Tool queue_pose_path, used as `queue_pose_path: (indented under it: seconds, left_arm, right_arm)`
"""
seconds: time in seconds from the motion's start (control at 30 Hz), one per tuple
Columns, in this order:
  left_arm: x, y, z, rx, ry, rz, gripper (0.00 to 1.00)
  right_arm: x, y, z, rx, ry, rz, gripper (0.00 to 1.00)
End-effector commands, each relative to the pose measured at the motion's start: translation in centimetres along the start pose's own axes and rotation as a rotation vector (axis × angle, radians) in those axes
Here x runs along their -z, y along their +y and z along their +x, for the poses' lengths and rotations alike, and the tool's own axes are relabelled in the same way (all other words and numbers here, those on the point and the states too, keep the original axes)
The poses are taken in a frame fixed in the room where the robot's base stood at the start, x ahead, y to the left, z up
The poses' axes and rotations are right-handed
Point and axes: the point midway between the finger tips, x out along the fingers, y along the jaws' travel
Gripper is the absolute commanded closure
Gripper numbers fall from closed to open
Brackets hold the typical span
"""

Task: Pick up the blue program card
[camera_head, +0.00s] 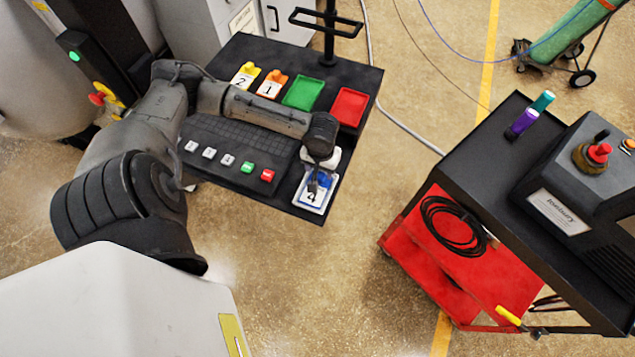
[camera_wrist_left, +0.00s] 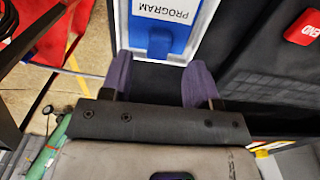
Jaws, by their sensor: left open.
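The blue program card (camera_head: 311,198), marked 4 with a white face, lies flat at the near right corner of the black console top. In the left wrist view the card (camera_wrist_left: 165,12) reads PROGRAM and has a raised blue tab (camera_wrist_left: 160,42). My left gripper (camera_head: 317,180) is over the card and partly hides it in the head view. In the left wrist view its purple fingers (camera_wrist_left: 158,76) are open and empty, one towards each side of the tab. I cannot tell the height left above the card. My right gripper is not in view.
A yellow card 2 (camera_head: 244,75) and an orange card 1 (camera_head: 270,84) stand at the back of the console, beside a green tray (camera_head: 303,93) and a red tray (camera_head: 349,106). Push buttons (camera_head: 228,160) line the front. A red cart (camera_head: 470,265) stands right, across bare floor.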

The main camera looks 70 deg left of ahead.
Motion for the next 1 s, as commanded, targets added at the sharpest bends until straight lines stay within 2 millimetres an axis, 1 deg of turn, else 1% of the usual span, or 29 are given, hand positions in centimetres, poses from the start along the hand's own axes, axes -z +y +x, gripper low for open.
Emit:
queue_pose_path:
  seconds: [0.03, 0.1, 0.23, 0.37, 0.6, 1.0]
  left_arm:
    - [0.0, 0.1, 0.8, -0.001, -0.003, -0.002, 0.45]
    - [0.0, 0.3, 1.7, -0.001, -0.001, 0.000, 0.45]
    - [0.0, 0.2, 3.0, 0.000, -0.001, 0.001, 0.45]
    - [0.1, 0.2, 3.5, -0.001, 0.001, 0.002, 0.45]
    - [0.0, 0.2, 3.5, -0.001, 0.001, 0.002, 0.46]
    - [0.0, 0.2, 3.5, 0.000, 0.000, 0.002, 0.84]
  right_arm:
    - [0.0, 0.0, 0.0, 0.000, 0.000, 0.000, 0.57]
    - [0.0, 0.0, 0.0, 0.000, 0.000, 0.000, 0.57]
    - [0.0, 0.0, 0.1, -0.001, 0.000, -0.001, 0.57]
    - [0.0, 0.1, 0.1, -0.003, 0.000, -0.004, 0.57]
    - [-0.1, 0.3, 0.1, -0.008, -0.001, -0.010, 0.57]
    - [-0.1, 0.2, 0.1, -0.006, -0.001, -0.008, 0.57]
